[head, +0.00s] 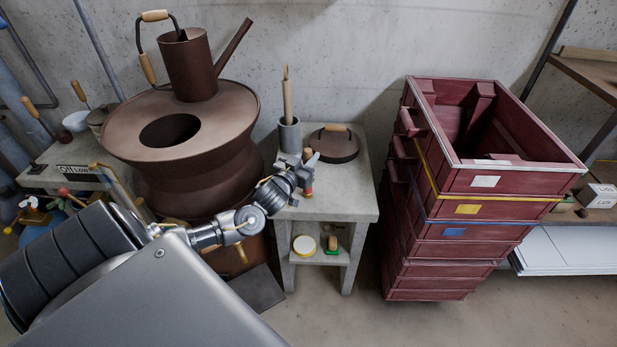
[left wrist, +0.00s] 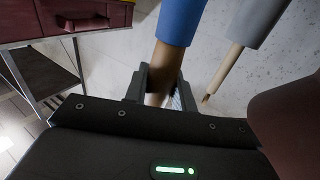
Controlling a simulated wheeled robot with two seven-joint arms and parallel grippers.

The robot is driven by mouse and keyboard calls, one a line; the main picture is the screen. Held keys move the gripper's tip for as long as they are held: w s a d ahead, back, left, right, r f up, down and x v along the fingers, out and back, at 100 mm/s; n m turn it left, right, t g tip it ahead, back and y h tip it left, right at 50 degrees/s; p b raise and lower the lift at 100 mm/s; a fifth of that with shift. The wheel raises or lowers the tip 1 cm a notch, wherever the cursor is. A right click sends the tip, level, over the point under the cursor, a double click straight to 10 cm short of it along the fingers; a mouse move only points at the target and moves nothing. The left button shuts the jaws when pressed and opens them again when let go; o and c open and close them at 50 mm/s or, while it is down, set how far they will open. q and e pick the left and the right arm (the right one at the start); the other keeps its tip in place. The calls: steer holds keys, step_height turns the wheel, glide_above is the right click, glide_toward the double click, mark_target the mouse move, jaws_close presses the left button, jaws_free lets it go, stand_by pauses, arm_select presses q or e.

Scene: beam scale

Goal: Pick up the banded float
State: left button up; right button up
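My left gripper (head: 303,172) is over the concrete side table, its fingers on either side of an upright, wooden-bodied piece (head: 308,186). In the left wrist view this piece has a tan wooden shaft (left wrist: 167,62) and a blue end (left wrist: 183,20). The shaft passes between the fingertips (left wrist: 160,88) and nearly fills the gap. I cannot tell whether both fingers press on it, or whether it rests on the table. The fingers hide part of it, and I cannot make out bands on it. My right gripper is not in view.
A grey cup (head: 289,136) with a wooden stick stands close behind the gripper. A dark lid (head: 335,147) lies to its right on the table (head: 345,195). Left is a big brown vessel (head: 180,120); right are stacked red crates (head: 460,215).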

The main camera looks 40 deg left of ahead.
arm_select(q)
jaws_close()
steer(key=shift+r, duration=0.1)
